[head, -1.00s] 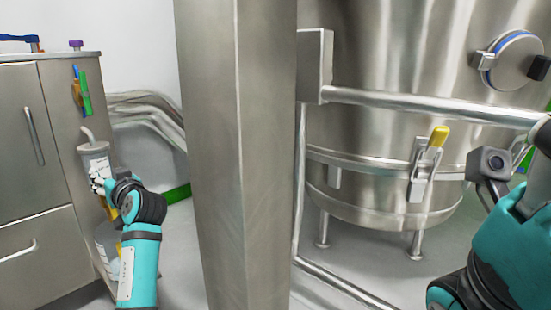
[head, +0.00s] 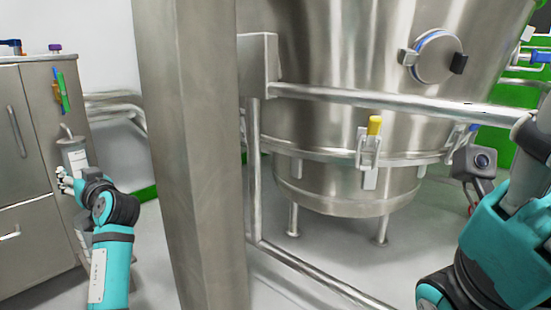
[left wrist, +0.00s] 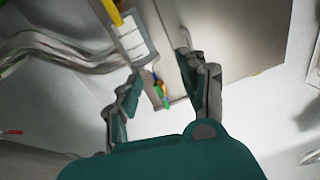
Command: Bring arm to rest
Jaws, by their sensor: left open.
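My left arm (head: 110,245) reaches up from the bottom left in the head view. Its gripper (head: 68,183) is small there, in front of the side of a steel cabinet. The left wrist view shows the same gripper (left wrist: 155,72) with its two fingers spread wide and nothing between them.
A steel post (head: 195,160) stands close ahead. A large steel vessel (head: 340,180) with a rail (head: 390,100) is to its right. A cabinet (head: 30,150) stands at left, with a labelled bottle (head: 75,158) by its side. Grey floor (head: 330,245) shows below the vessel.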

